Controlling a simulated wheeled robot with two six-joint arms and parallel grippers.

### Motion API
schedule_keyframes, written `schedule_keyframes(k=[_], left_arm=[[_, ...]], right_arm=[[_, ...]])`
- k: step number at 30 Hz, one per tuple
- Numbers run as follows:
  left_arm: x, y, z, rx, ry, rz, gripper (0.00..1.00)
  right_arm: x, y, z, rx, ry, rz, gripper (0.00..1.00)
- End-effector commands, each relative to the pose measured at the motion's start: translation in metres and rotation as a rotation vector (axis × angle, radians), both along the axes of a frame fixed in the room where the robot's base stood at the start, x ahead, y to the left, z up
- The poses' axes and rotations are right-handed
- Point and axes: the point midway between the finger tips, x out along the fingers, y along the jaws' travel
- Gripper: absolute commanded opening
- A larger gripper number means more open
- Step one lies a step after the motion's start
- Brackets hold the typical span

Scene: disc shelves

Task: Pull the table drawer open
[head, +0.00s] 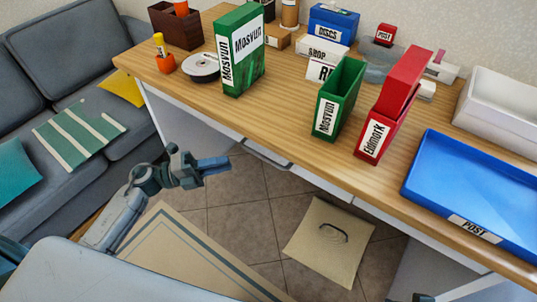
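The wooden-topped table (290,120) runs diagonally across the head view. Under its front edge, left of the middle, a grey handle-like bar (268,158) shows on what looks like the drawer front. The drawer appears closed, though the tabletop hides much of it. My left gripper (222,164), with blue fingers, is in front of the table and left of that bar, apart from it. Its fingers lie close together in this view, and I cannot tell whether they are open or shut. Nothing is visible between them. My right gripper does not show.
On the table stand green (338,97) and red (390,103) box files, a large green box (240,50) and a blue tray (475,190). A grey sofa (70,75) is at left. A beige square with a handle (325,255) lies on the tiled floor.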

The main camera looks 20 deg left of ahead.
Motion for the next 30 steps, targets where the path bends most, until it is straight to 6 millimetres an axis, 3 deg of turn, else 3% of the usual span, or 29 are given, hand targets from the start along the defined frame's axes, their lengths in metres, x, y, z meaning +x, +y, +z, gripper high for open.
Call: schedule_keyframes(k=[5, 18, 30], left_arm=[[0.007, -0.015, 0.005, -0.003, -0.005, -0.001, 0.20], [0.036, -0.079, 0.014, -0.006, -0.002, 0.001, 0.20], [0.044, -0.096, 0.015, -0.001, 0.001, 0.001, 0.20]], right_arm=[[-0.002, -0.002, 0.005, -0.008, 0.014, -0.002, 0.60], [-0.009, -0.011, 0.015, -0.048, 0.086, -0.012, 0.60], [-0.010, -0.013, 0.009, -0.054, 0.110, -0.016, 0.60]])
